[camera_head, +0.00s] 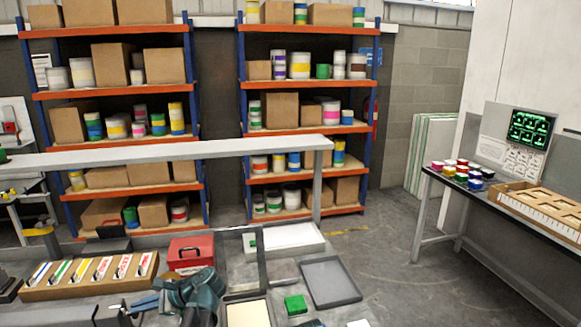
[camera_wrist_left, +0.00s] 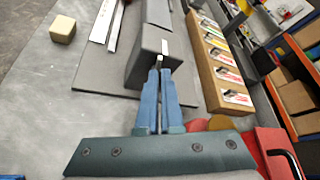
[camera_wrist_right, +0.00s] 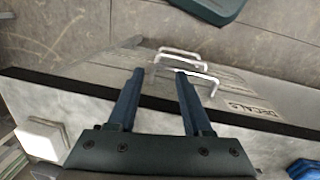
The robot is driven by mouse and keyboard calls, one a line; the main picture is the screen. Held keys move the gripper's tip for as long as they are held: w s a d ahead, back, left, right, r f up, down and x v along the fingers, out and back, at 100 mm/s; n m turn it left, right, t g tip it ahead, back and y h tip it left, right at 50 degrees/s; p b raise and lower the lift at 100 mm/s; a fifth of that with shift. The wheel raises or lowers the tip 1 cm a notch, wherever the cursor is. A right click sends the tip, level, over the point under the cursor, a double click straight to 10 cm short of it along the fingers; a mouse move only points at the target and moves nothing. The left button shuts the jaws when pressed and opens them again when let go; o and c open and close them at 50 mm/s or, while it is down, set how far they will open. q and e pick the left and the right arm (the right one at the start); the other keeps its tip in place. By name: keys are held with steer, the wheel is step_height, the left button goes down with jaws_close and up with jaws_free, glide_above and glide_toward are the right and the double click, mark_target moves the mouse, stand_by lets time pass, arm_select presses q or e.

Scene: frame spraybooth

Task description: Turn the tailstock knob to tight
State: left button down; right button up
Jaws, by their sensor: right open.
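A grey block-shaped housing (camera_wrist_left: 154,48) lies just ahead of my left gripper (camera_wrist_left: 160,68) in the left wrist view. The two blue fingers are nearly together, with their tips at its near end. A small white mark or tab (camera_wrist_left: 165,47) shows just beyond the tips. I cannot pick out the tailstock knob clearly, nor tell whether the fingers grip it. In the head view my left gripper (camera_head: 143,305) is low, left of centre. My right gripper (camera_wrist_right: 160,72) is open and empty, its fingers pointing towards wire handles (camera_wrist_right: 190,66) on a grey front marked DECALS.
A wooden rack of coloured cards (camera_head: 90,276) and a red toolbox (camera_head: 189,254) stand behind the left gripper. A grey tray (camera_head: 330,281) and a green block (camera_head: 295,305) lie to its right. A side table (camera_head: 500,245) with paint pots stands far right.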

arm_select(q)
steer(key=shift+r, duration=0.1)
steer(key=w+d, duration=0.1)
steer(key=d, duration=0.5)
steer(key=shift+w+r+p, duration=0.15)
steer(key=shift+r+p, duration=0.05)
steer(key=shift+p, duration=0.15)
steer(key=shift+a+f+m+g+y+b, duration=0.1)
steer(key=shift+a+m+g+y+b, duration=0.15)
steer(key=shift+a+m+g+b, duration=0.6)
steer(key=shift+a+f+m+g+y+b, duration=0.1)
steer(key=shift+a+m+g+y+b, duration=0.35)
steer(key=shift+a, duration=0.7)
steer(key=shift+a+m+g+y+b, duration=0.1)
steer(key=shift+a+m+g+b, duration=0.4)
steer(key=shift+a+g+b, duration=0.4)
steer(key=shift+a, duration=0.1)
